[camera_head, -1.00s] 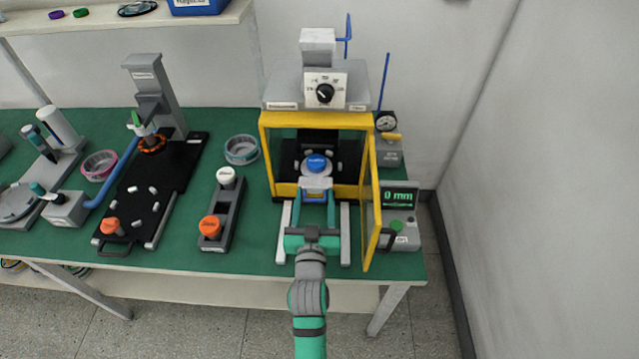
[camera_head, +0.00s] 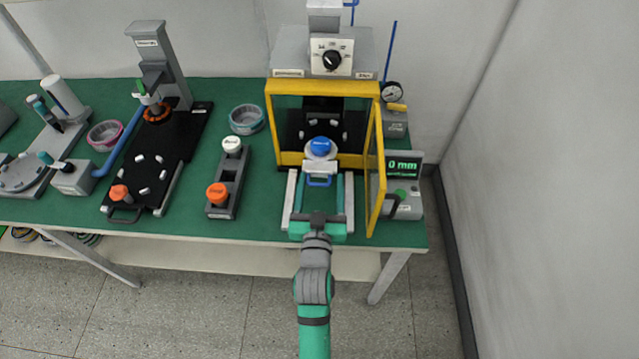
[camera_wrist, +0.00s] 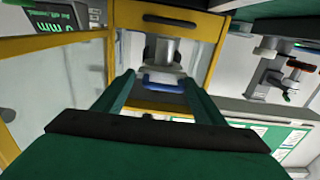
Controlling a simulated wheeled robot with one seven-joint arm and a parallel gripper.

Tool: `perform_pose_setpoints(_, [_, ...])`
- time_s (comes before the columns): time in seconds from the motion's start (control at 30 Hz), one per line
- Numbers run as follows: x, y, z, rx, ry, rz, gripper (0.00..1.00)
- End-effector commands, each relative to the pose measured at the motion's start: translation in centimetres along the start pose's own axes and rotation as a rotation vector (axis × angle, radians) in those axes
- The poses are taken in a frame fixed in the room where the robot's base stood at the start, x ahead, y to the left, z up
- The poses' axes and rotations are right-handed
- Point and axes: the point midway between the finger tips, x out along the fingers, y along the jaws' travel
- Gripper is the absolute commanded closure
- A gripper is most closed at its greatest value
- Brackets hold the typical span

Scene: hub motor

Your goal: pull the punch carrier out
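The punch carrier (camera_head: 320,167) is a grey block with a label and a blue handle (camera_head: 320,183), with a blue-topped punch (camera_head: 320,147) standing on it. It sits at the front opening of the yellow-framed press (camera_head: 322,88), between two pale rails (camera_head: 348,205). My gripper (camera_head: 320,181) reaches in from the front, its green fingers on either side of the handle. The handle also shows between the fingertips in the wrist view (camera_wrist: 164,83). The fingers stand wide, at the handle's ends; the contact itself is hard to see.
The press's yellow door (camera_head: 375,185) stands open close to the right of my gripper. A display box (camera_head: 403,180) reading 0 mm is beyond it. A stand (camera_head: 230,180) with white and orange knobs is at the left. The table front between them is clear.

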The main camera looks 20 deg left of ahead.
Motion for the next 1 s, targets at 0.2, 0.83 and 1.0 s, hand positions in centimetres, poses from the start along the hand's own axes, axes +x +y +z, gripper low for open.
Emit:
perform_pose_setpoints(0.2, [0.0,-0.1,0.0,0.000,0.000,-0.003,0.39])
perform_pose_setpoints(0.83, [-6.3,-0.1,0.1,0.000,-0.004,-0.002,0.39])
perform_pose_setpoints(1.0, [-8.6,-0.1,0.1,0.000,-0.003,-0.001,0.39])
